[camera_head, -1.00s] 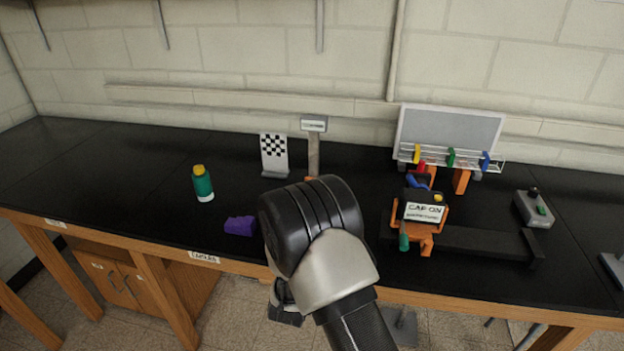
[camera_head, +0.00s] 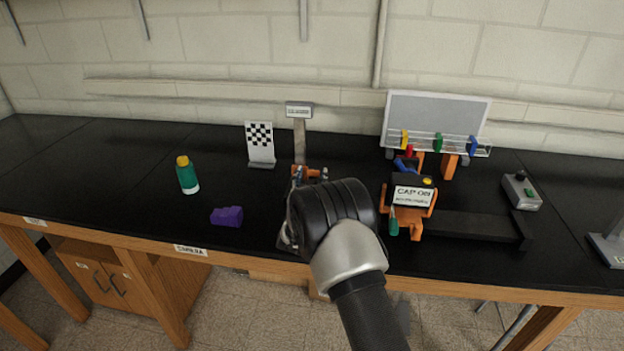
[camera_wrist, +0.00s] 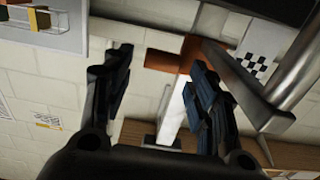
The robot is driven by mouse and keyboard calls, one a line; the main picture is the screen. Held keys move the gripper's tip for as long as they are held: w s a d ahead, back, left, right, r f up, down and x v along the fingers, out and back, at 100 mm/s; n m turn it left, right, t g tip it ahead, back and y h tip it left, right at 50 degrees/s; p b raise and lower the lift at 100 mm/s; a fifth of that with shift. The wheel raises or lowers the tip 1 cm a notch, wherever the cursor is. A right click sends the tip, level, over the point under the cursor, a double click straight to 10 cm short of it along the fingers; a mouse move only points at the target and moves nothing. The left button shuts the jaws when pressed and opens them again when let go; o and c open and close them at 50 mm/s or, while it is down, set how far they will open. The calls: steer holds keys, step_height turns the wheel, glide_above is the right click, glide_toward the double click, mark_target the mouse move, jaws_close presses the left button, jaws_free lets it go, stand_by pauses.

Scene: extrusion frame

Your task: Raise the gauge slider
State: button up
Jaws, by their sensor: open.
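The gauge is a grey upright post (camera_head: 299,142) with a small labelled plate on top, at the back of the bench. Its orange slider (camera_head: 312,172) sits low on the post. In the wrist view, the slider (camera_wrist: 163,62) and the pale post (camera_wrist: 174,118) appear tilted. My gripper (camera_wrist: 160,75) is open, with its two dark fingers on either side of the slider's near end in that view. I cannot tell whether they touch it. In the head view my wrist hides most of the gripper and the gauge's base.
A checkered board (camera_head: 260,143) stands just left of the gauge. A green bottle (camera_head: 187,176) and a purple block (camera_head: 227,216) are farther left. An orange fixture (camera_head: 409,212) and a rack (camera_head: 438,125) stand to the right. The far left bench is clear.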

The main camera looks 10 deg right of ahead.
steer(key=shift+w+d, duration=0.2)
steer(key=shift+w, duration=0.45)
steer(key=shift+c, duration=0.4)
jaws_close()
